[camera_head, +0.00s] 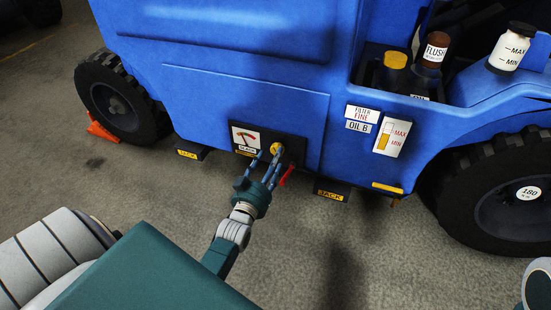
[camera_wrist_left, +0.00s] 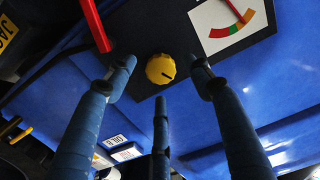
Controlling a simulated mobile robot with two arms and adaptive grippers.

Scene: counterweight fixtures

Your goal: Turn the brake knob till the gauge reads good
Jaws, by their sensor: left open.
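The yellow brake knob (camera_head: 277,149) sits on a dark panel low on the blue vehicle's side. In the left wrist view the knob (camera_wrist_left: 160,70) shows a dark mark on its face. The white gauge (camera_head: 245,137) is left of the knob, above a small label. In the left wrist view the gauge (camera_wrist_left: 222,24) has a coloured arc, and its red needle points near an orange part. My left gripper (camera_head: 269,162) is open in front of the knob, its fingers spread around it. Whether they touch it I cannot tell. My right gripper is not in view.
A red lever (camera_head: 287,175) is just right of the knob and close to my fingers; it also shows in the left wrist view (camera_wrist_left: 96,25). JACK blocks (camera_head: 331,194) jut out below. Wheels (camera_head: 122,97) stand at both sides. Bottles (camera_head: 511,47) sit up right.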

